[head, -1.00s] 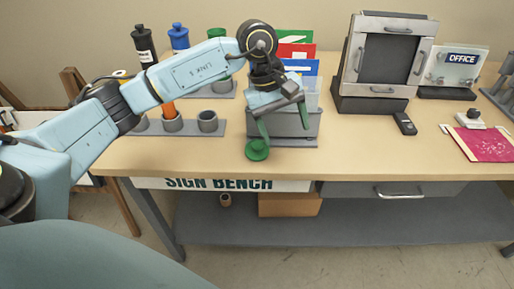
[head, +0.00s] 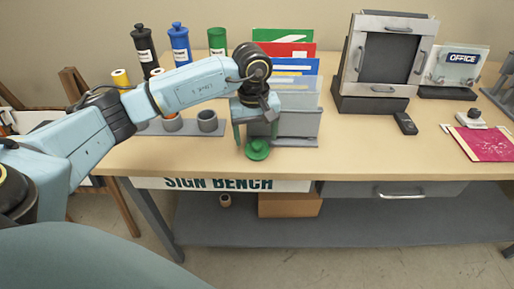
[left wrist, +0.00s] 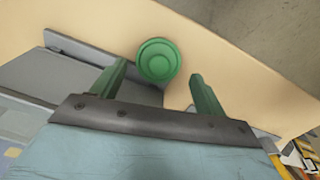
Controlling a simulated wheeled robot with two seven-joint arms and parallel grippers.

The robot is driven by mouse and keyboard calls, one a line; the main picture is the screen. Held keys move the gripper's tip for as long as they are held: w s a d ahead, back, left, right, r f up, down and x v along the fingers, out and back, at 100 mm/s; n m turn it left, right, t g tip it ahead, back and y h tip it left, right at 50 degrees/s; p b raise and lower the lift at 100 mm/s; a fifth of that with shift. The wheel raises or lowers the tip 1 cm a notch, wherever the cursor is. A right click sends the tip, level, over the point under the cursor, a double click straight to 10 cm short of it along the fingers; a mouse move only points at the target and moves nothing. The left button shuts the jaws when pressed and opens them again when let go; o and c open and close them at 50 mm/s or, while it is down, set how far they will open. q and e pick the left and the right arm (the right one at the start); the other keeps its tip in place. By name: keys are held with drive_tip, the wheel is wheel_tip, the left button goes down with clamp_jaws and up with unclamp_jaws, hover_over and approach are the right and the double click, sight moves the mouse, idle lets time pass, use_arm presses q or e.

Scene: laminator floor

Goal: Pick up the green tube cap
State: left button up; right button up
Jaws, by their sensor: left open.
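The green tube cap (head: 257,150) is round with a stepped top and lies on the bench near its front edge, beside the grey sheet rack. It also shows in the left wrist view (left wrist: 158,61). My left gripper (head: 256,141) is open, pointing down, with its two green fingers on either side of the cap. In the left wrist view the gripper (left wrist: 158,72) has the cap between and slightly beyond its fingertips, with gaps on both sides and nothing held. A green tube (head: 217,42) stands at the back. My right gripper is not in view.
The grey rack (head: 298,124) with coloured sheets stands close to the left gripper. A grey holder with round cups (head: 208,122) is to the left, with black (head: 145,45) and blue (head: 179,45) tubes behind.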

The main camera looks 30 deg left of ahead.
sight(257, 144)
use_arm(q)
wheel_tip(257, 144, down, 4)
drive_tip(key=shift+w+f, duration=0.1)
drive_tip(key=shift+f, duration=0.05)
drive_tip(key=c, duration=0.7)
